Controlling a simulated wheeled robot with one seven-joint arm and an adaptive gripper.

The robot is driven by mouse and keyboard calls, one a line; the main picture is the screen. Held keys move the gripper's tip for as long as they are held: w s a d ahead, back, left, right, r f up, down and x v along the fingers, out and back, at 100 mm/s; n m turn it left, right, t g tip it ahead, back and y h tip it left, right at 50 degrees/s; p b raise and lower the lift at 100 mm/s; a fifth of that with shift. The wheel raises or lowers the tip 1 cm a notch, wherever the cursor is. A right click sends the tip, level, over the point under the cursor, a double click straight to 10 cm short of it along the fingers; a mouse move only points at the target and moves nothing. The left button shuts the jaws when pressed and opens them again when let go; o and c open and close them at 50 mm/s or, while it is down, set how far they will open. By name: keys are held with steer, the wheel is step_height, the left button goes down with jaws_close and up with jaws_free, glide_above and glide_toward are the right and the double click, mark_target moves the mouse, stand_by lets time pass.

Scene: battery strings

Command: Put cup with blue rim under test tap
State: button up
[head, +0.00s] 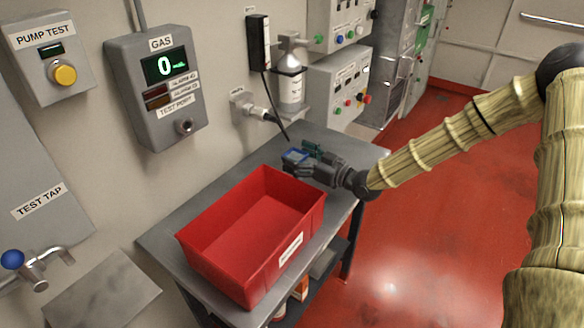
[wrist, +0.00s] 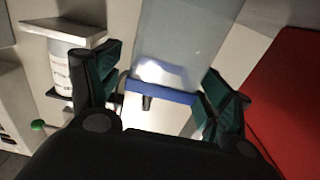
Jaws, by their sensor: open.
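The cup with the blue rim (head: 296,155) is at the far part of the grey table, behind the red bin, partly hidden by my gripper (head: 304,160). In the wrist view its blue rim (wrist: 160,91) crosses the space between my green fingertips (wrist: 163,82). My gripper is open, with a finger on each side of the rim. I cannot tell whether either finger touches the cup. The test tap (head: 38,266), with a blue knob, is on the wall at the far left in the head view, below its sign.
A red bin (head: 190,246) takes up much of the grey table (head: 342,150), close to my gripper. A bottle (head: 290,88) sits on a wall bracket behind. A grey plate (head: 100,292) lies below the tap. Red floor (head: 410,250) is open at right.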

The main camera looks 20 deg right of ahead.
steer(key=shift+w+a, duration=0.35)
steer(key=shift+w, duration=0.05)
steer(key=shift+c, duration=0.2)
steer(key=c, duration=1.1)
